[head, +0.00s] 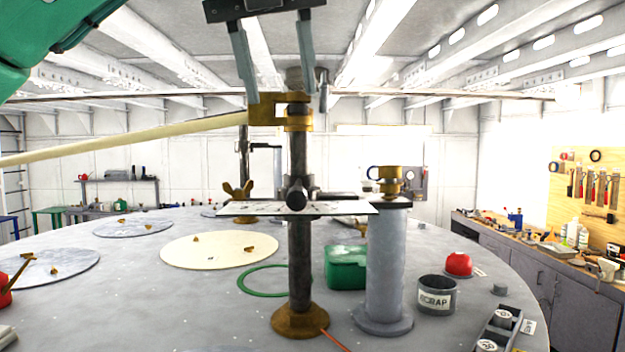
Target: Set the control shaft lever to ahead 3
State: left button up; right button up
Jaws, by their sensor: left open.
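The control shaft (299,255) is a dark upright post on a brass base. A brass collar (298,118) sits near its top. A long cream bar (130,139) runs from the brass fitting out to the left. Lower on the shaft, a dark rounded fitting (297,190) sits just above a thin pale plate (345,209), seen almost edge-on; its markings are unreadable, so I cannot tell the setting. My left gripper (280,97) is open, pointing down, its fingertips on either side of the shaft top in the picture. Contact is unclear. My right gripper is not in view.
A grey pedestal (386,265) with a brass top stands just right of the shaft. Behind are a green box (346,267) and a green ring (250,282). A scrap pot (436,294) and red dome (458,264) sit right. The round deck's left middle holds flat discs.

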pick_arm(q)
jog(key=p, duration=0.2)
send_near(295, 189)
jog(key=x, duration=0.5)
jog(key=shift+w+r, duration=0.15)
jog(key=shift+w, duration=0.2)
jog(key=p+x, duration=0.1)
jog(key=x, duration=0.2)
jog(key=shift+s+a, duration=0.1)
jog(key=shift+s, duration=0.1)
jog(key=shift+p+x, duration=0.35)
jog(key=shift+x, duration=0.45)
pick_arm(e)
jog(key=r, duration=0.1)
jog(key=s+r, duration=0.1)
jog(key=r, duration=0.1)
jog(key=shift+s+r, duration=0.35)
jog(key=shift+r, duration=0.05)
pick_arm(q)
jog(key=shift+s, duration=0.1)
grip_shut()
